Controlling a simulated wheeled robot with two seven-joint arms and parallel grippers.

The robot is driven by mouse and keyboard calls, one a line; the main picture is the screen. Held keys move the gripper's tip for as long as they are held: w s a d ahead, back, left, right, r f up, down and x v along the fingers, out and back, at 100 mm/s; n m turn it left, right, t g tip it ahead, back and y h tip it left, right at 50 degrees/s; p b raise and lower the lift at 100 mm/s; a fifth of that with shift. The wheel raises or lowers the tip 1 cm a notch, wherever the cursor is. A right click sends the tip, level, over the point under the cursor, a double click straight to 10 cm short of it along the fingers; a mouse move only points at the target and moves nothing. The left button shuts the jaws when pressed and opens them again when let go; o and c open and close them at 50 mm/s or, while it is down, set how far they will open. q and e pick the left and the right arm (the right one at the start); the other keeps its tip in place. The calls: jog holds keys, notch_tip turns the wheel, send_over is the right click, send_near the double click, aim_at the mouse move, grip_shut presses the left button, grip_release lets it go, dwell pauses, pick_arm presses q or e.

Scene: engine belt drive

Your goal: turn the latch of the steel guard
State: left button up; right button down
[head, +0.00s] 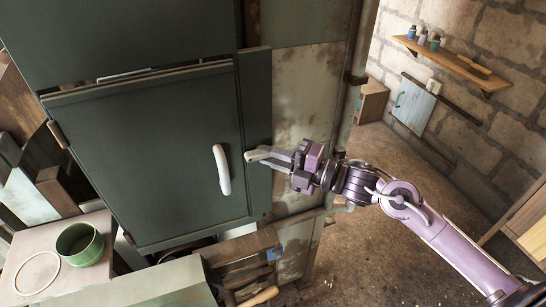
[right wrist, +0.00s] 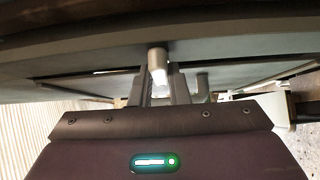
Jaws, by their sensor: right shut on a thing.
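The steel guard (head: 150,150) is a dark grey-green panel, closed flat in its frame. A pale curved handle (head: 222,172) is fixed near its right edge. The pale latch (head: 254,155) sits on the dark frame strip just right of the handle and points roughly sideways. My right gripper (head: 275,157) reaches in from the right and is shut on the latch. In the right wrist view the latch (right wrist: 157,62) shows as a short pale rod between the fingers (right wrist: 158,92). The fingers hide part of it. My left gripper is not in view.
A green pot (head: 80,244) and a pale ring (head: 38,273) rest on a bench at lower left. A wooden box with tools (head: 245,265) stands below the guard. A vertical pipe (head: 352,75) is right of the guard. A shelf (head: 455,62) hangs on the far wall.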

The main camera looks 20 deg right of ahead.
jog(key=m+t+b, duration=0.2)
jog(key=m+b, duration=0.1)
jog(key=b, duration=0.1)
jog(key=f+m+t+b, duration=0.1)
jog(key=m+t+b, duration=0.2)
jog(key=m+b, duration=0.1)
jog(key=m+t+b, duration=0.3)
jog(key=b, duration=0.1)
jog(key=shift+a+f+m, duration=0.3)
jog(key=shift+f, duration=0.1)
jog(key=m+t+h+b, duration=0.1)
jog(key=m, duration=0.1)
jog(key=m+t+h+b, duration=0.1)
jog(key=m, duration=0.1)
jog(key=m+t+h, duration=0.1)
jog(key=m, duration=0.1)
jog(key=shift+a+t+h+b, duration=0.25)
jog(key=shift+t+h+b, duration=0.05)
jog(key=shift+t+b, duration=0.1)
jog(key=shift+a+m+t+h+b, duration=0.15)
jog(key=shift+m+t+h+b, duration=0.45)
jog(key=shift+m+h, duration=1.65)
jog(key=shift+a+m+t+h+b, duration=0.15)
jog(key=shift+m+t+h+b, duration=0.45)
jog(key=shift+m+h, duration=1.65)
jog(key=shift+r+m, duration=0.1)
jog(key=shift+m, duration=0.8)
jog(key=c, duration=1.4)
grip_release()
